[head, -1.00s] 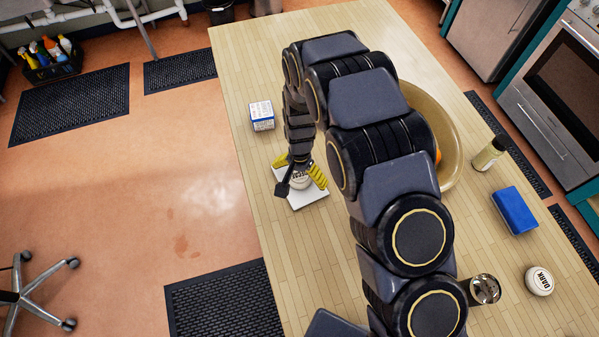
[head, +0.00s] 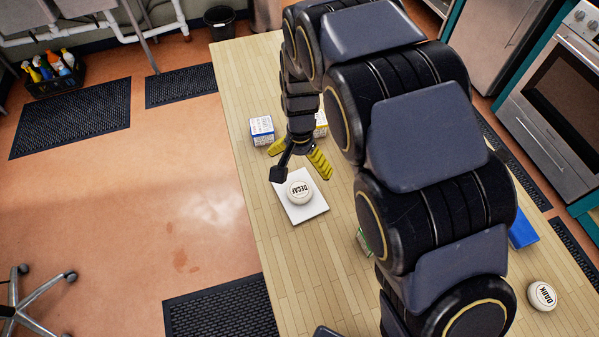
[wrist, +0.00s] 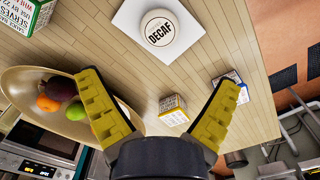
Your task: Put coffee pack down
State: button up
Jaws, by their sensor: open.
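The coffee pack (head: 299,191) is a round white pack labelled DECAF. It rests on a white square mat (head: 311,211) on the wooden table. It also shows in the wrist view (wrist: 158,30), standing apart from my fingers. My gripper (head: 300,157) has yellow fingers spread wide and sits above and beyond the pack, holding nothing. In the wrist view, my gripper (wrist: 160,98) shows both fingers open with a gap between them.
A blue-and-white box (head: 262,131) stands near the table's left edge. Another small box (wrist: 173,110) is near my fingers. A bowl of fruit (wrist: 22,117) lies left in the wrist view. A DARK pack (head: 542,296) and blue object (head: 522,232) are at right.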

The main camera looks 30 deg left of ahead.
jog(key=shift+r, duration=0.4)
jog(key=s+d+r, duration=0.2)
jog(key=d+r, duration=0.4)
jog(key=d, duration=0.3)
jog(key=s+d+r, duration=0.2)
jog(key=d+r, duration=0.4)
jog(key=d, duration=0.2)
jog(key=s+d+r, duration=0.2)
jog(key=s+d, duration=0.3)
jog(key=s, duration=0.2)
jog(key=s+d+r+g, duration=0.1)
jog(key=s+d+r, duration=0.2)
jog(key=s+d, duration=0.3)
jog(key=shift+s+r+g, duration=0.2)
jog(key=shift+s+g, duration=0.1)
jog(key=shift+s, duration=0.7)
jog(key=shift+f, duration=0.1)
